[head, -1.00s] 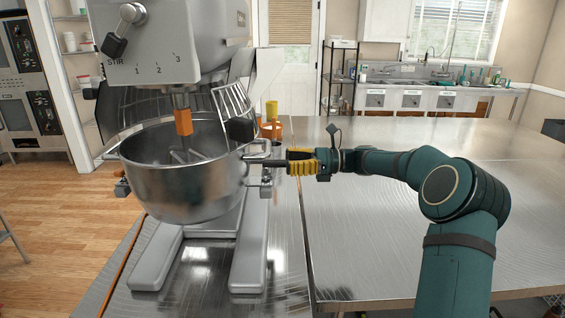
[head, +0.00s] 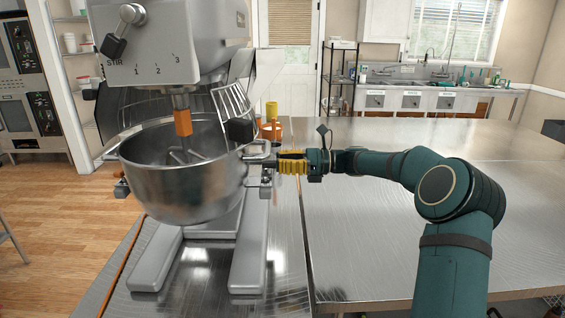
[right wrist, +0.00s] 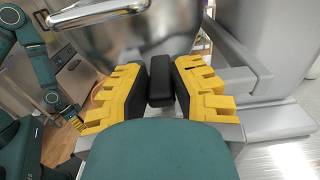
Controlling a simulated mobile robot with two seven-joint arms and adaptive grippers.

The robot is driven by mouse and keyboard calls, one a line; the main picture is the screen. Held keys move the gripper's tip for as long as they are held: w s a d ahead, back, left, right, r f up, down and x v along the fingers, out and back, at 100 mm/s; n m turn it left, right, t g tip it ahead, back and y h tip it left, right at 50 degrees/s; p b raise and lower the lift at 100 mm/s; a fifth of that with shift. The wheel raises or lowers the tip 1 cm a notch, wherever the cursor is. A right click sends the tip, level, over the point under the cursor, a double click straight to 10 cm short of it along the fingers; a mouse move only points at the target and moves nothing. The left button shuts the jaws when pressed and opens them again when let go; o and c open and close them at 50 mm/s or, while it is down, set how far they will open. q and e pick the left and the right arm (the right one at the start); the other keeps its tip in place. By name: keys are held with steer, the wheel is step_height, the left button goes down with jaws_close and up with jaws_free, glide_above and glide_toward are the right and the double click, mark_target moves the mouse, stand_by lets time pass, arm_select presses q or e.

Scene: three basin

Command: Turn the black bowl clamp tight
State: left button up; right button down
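The black bowl clamp (right wrist: 160,80) shows in the right wrist view as a dark block between my right gripper's (right wrist: 161,78) black pads. The pads appear to press on both its sides. In the head view my right gripper (head: 278,165) reaches in from the right to the clamp at the steel bowl's (head: 180,190) right side. The yellow fingers partly hide the clamp there. My left gripper (right wrist: 74,120) is small at the left of the right wrist view; its opening is unclear. It does not show in the head view.
The grey mixer (head: 170,45) stands over the bowl, with a wire guard (head: 232,103) above the rim. Orange and yellow containers (head: 271,125) stand behind the gripper. The steel table (head: 400,255) is clear to the right.

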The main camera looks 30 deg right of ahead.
steer(key=shift+s+a+f+m+t+h+b, duration=0.15)
steer(key=shift+m+t+h+b, duration=0.25)
steer(key=shift+b, duration=0.55)
steer(key=shift+s+a+f+m+t+h+b, duration=0.1)
steer(key=shift+a+m+t+h+b, duration=0.15)
steer(key=shift+t+b, duration=0.5)
steer(key=shift+s+r+m+t+h+b, duration=0.15)
steer(key=shift+m+t+h+b, duration=0.25)
steer(key=shift+m+b, duration=0.2)
steer(key=shift+s+a+r+m+t+h, duration=0.1)
steer(key=shift+a+m+t+h, duration=0.05)
steer(key=shift+m+t+h, duration=0.45)
steer(key=shift+s+a+f+m+t+h, duration=0.1)
steer(key=shift+s+a+m+t+h, duration=0.1)
steer(key=shift+m+t+h, duration=0.4)
steer(key=shift+s+a+r+m+t+h, duration=0.15)
steer(key=shift+m+t+h, duration=0.15)
steer(key=shift+h, duration=0.55)
steer(key=shift+w, duration=0.1)
steer(key=c, duration=0.8)
jaws_free()
steer(key=shift+d, duration=0.1)
